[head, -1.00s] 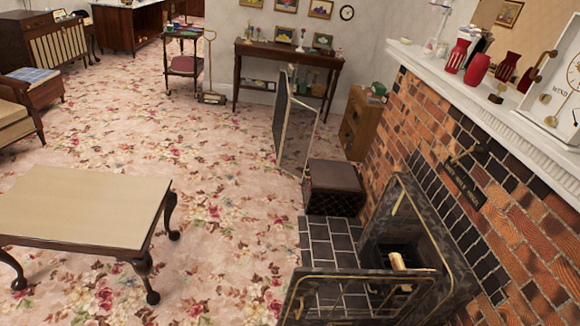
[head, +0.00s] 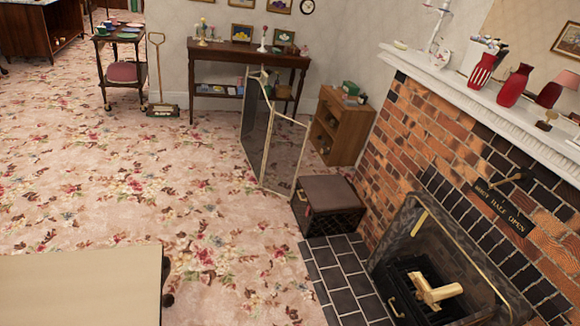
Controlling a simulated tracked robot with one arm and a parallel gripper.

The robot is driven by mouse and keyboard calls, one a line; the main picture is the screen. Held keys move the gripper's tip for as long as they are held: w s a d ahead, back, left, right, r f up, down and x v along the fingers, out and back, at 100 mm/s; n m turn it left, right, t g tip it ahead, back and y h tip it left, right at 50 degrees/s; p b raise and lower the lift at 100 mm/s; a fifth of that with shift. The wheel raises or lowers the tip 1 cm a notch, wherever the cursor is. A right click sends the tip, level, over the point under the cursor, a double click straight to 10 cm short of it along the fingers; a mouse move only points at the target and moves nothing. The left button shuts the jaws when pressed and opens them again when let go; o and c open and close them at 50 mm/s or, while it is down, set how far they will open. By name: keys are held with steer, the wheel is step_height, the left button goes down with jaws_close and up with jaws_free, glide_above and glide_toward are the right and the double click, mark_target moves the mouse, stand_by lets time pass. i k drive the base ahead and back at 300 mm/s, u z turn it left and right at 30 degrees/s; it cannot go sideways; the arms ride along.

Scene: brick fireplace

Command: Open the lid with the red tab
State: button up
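I cannot make out a red tab in the head view. A low dark box (head: 325,225) with a brown, closed-looking top (head: 330,193) stands on the floor at the corner of the tiled hearth (head: 345,270). No red tab shows on it. The fireplace opening (head: 408,270) is at lower right, with pale, log-like pieces (head: 434,292) in its dark grate. A sign (head: 507,212), partly legible as "half open", and a small lever (head: 507,182) are on the bricks above. My gripper does not show.
A folding screen (head: 273,140) stands behind the box, left of a wooden cabinet (head: 342,125). A table (head: 85,285) fills the lower left. Red vases (head: 514,86) stand on the white mantel (head: 462,85). Open flowered carpet (head: 120,190) lies between.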

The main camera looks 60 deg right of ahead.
mark_target(324, 193)
steer(key=u, duration=0.05)
steer(key=i, duration=1.25)
steer(key=z, duration=2.5)
steer(key=i, duration=1.7)
steer(key=u, duration=0.9)
